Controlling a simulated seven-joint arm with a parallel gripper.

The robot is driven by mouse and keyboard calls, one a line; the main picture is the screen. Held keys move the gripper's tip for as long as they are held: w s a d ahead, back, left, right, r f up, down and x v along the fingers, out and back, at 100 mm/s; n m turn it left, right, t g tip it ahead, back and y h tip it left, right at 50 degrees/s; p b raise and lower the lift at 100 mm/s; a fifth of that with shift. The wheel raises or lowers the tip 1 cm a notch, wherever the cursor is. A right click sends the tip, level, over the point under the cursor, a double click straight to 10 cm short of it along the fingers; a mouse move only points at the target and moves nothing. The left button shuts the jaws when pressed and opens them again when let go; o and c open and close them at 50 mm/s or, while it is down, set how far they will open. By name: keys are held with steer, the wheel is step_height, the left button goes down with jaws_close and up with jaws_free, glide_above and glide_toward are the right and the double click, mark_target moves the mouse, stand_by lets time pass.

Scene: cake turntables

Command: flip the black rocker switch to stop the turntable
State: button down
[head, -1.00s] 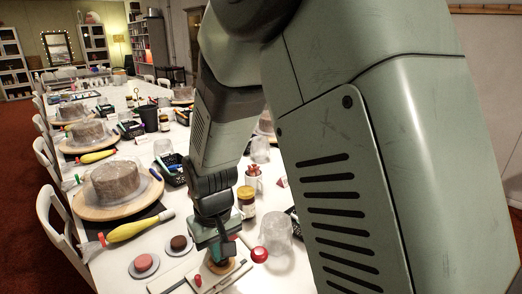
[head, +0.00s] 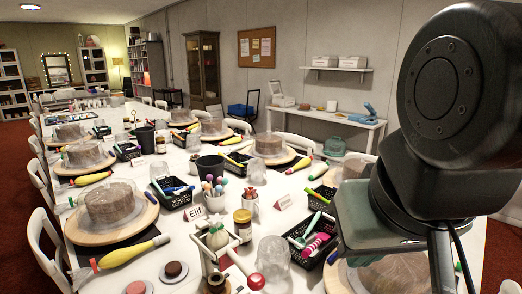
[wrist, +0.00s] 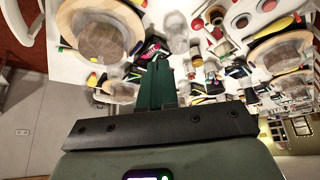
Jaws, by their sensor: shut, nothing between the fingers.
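Round wooden turntables carry brown cakes under clear covers. One turntable (head: 88,236) is at the left front in the head view. Another (head: 338,279) is at the lower right, partly hidden behind my arm. In the wrist view, one turntable (wrist: 68,22) is at upper left and another (wrist: 254,62) at right. My gripper's dark green fingers (wrist: 155,82) are together and empty, above the table between these two. In the head view only my wrist and gripper body show at right; the fingertips are not clear. I cannot make out the black rocker switch in either view.
The long white table is crowded. A black basket of tools (head: 310,240), a clear jar (head: 273,262), a brown jar (head: 242,224) and a red-knobbed tool (head: 256,281) stand near the front. A yellow piping bag (head: 128,254) lies at left. White chairs line the sides.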

steer(key=w+a+f+n+g, duration=0.2)
steer(key=w+a+f, duration=0.2)
steer(key=w+a, duration=0.3)
steer(key=w+a+f+n+g, duration=0.1)
steer(key=w+a+f+n, duration=0.2)
steer(key=w+a+f, duration=0.3)
steer(key=w+a+f+n+g, duration=0.1)
steer(key=a+f+n+g, duration=0.1)
steer(key=a+f, duration=1.3)
steer(key=shift+w+a+f+n+g, duration=0.15)
steer(key=shift+a+f+n+g, duration=0.15)
steer(key=shift+f+n, duration=0.55)
step_height(320, 180, down, 13)
steer(key=shift+f, duration=0.5)
